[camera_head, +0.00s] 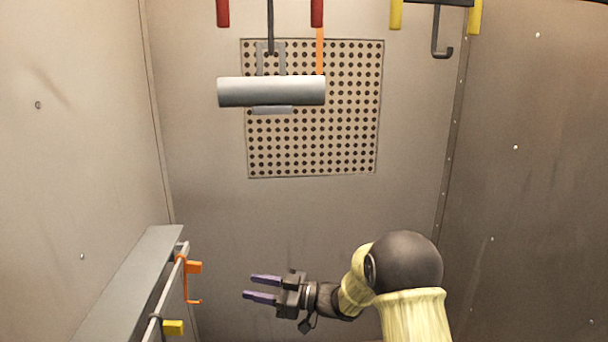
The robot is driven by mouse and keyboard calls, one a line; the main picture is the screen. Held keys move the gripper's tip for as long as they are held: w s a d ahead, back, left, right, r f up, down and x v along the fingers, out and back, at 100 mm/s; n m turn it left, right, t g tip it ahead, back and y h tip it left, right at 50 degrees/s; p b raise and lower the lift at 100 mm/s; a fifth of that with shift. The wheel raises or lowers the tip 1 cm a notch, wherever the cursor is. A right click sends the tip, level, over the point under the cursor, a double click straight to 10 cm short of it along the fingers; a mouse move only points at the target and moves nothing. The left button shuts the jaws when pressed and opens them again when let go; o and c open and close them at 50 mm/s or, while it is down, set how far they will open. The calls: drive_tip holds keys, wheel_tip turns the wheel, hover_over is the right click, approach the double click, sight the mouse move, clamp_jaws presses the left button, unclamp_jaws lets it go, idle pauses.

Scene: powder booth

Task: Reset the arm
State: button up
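My gripper (262,288) is at the lower middle of the head view, at the end of my arm, which comes in from the lower right. Its two purple fingers point left and stand apart, with nothing between them. It is in free space, to the right of the rail on the left and below the hanging grey cylinder (270,92).
The cylinder hangs from a dark hook (270,28) before a perforated panel (345,140). An empty hook (438,45) hangs upper right between yellow pieces. At lower left, a grey ledge (125,285) and rail carry an orange hook (188,280) and a yellow piece (173,327).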

drive_tip(key=w+d+r+m+t+h+p, duration=0.4)
drive_tip(key=d+r+m+t+h+p, duration=0.1)
drive_tip(key=d+r+t+h+p, duration=0.15)
drive_tip(key=s+d+r+m+h+p, duration=0.4)
drive_tip(key=d+r+m+h+p, duration=0.25)
drive_tip(key=d, duration=0.45)
drive_tip(key=s+d+r+m+g+h+p, duration=0.1)
drive_tip(key=s+d+g+p, duration=0.1)
drive_tip(key=s+p, duration=0.2)
drive_tip(key=s+d+r+m+g+h+p, duration=0.2)
drive_tip(key=s+d+g+p, duration=0.1)
drive_tip(key=s, duration=0.8)
drive_tip(key=s+d+r+m+g+h+p, duration=0.1)
drive_tip(key=s+d+g+h+p, duration=0.1)
drive_tip(key=s, duration=0.6)
drive_tip(key=d+p, duration=0.1)
drive_tip(key=p, duration=0.1)
drive_tip(key=shift+s+d+r+m+p, duration=0.2)
drive_tip(key=shift+r+m+p, duration=0.1)
drive_tip(key=shift+r+m, duration=0.1)
drive_tip(key=shift+w+a+g, duration=0.15)
drive_tip(key=shift+g, duration=0.1)
